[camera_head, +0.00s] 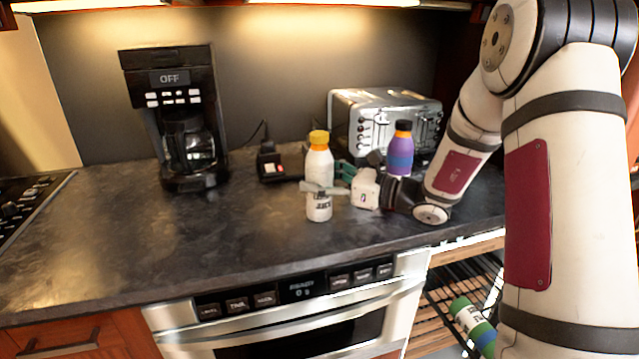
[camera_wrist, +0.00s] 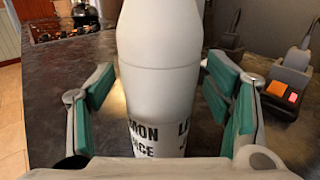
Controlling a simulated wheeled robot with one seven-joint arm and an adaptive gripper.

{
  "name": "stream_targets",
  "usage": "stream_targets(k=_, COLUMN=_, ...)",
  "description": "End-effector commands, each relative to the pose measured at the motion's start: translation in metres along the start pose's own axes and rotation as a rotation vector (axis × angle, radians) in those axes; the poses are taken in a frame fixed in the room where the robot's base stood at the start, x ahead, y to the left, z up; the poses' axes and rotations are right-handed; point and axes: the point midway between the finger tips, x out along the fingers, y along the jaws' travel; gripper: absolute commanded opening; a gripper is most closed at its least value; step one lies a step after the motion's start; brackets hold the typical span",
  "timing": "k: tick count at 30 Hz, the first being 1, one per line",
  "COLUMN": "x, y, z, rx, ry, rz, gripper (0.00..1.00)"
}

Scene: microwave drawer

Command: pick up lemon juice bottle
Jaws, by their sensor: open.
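The lemon juice bottle (camera_head: 319,165) is white with a yellow cap and stands upright on the dark counter in the head view. In the wrist view the white bottle (camera_wrist: 160,70) fills the middle, with part of its black lettering showing and its cap out of frame. My gripper (camera_head: 325,187) is at the bottle's lower half. Its green-padded fingers (camera_wrist: 160,105) are open, one on each side of the bottle. A gap shows on both sides between pads and bottle.
A purple bottle (camera_head: 400,155) stands just behind my gripper, before a silver toaster (camera_head: 358,118). A coffee maker (camera_head: 180,120) stands at the left, and a small black device (camera_head: 269,163) lies left of the bottle. The counter (camera_head: 130,245) is clear at the front left.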

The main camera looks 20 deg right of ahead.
Motion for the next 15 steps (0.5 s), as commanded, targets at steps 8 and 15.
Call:
stream_targets(k=8, x=-0.0004, y=0.0001, z=0.0000, rx=0.000, ry=0.000, rz=0.000, gripper=0.26)
stream_targets(k=15, x=-0.0003, y=0.0001, z=0.0008, rx=-0.001, ry=-0.002, rz=0.001, gripper=0.02)
